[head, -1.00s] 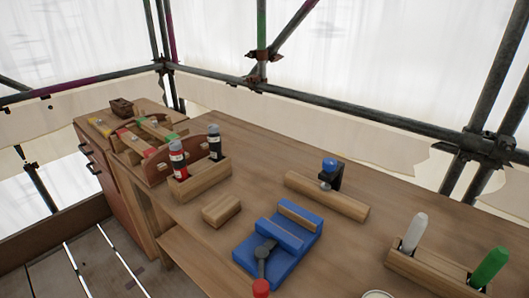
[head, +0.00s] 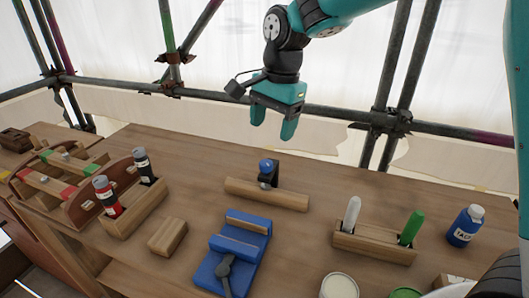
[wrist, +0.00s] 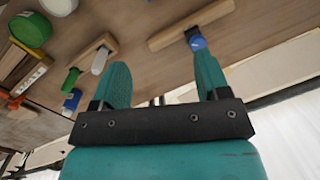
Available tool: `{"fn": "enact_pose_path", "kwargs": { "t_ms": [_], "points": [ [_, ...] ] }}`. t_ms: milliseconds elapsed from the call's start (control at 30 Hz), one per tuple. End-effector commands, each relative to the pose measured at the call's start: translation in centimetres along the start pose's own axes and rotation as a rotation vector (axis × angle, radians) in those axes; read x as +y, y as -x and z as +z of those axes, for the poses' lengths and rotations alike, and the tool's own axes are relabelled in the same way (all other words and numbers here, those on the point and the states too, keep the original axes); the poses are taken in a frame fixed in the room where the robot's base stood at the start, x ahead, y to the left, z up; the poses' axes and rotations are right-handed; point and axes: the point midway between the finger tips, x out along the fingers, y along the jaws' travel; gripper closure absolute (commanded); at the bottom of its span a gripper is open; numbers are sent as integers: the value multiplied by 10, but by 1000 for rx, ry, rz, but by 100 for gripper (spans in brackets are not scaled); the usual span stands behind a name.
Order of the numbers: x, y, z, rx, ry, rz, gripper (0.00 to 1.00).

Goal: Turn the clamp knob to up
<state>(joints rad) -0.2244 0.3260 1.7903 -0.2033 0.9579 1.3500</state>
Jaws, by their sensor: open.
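The clamp is a black bracket with a blue knob (head: 266,165) on top, standing on the bench at a wooden bar (head: 265,195). In the wrist view the blue knob (wrist: 198,43) shows just beyond the tip of the right-hand finger. My gripper (head: 273,124) is teal, open and empty. It hangs in the air above the clamp and does not touch it. In the wrist view my gripper (wrist: 163,70) shows both fingers spread with nothing between them. The knob's turn position is too small to tell.
A blue vise (head: 235,255) with a dark lever and a small wood block (head: 168,237) are nearer me. A wooden rack (head: 375,243) holds a white and a green marker. A blue bottle (head: 466,226) stands right. Another rack (head: 135,208) holds two bottles. Scaffold poles run behind.

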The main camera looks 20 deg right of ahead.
Motion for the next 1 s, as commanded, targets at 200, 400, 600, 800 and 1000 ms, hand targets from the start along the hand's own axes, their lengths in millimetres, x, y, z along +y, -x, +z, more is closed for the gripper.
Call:
{"fn": "enact_pose_path", "kwargs": {
  "t_ms": [200, 400, 600, 800, 1000],
  "points": [
    [-70, -13, -73, 84, -776, 39, 31],
    [-91, -29, -104, 128, -1153, 36, 31],
    [-93, -45, -111, 136, -1231, 36, 31],
    [-88, -82, -114, 136, -1228, 39, 31],
    [-83, -128, -118, 136, -1227, 39, 31]
  ]
}}
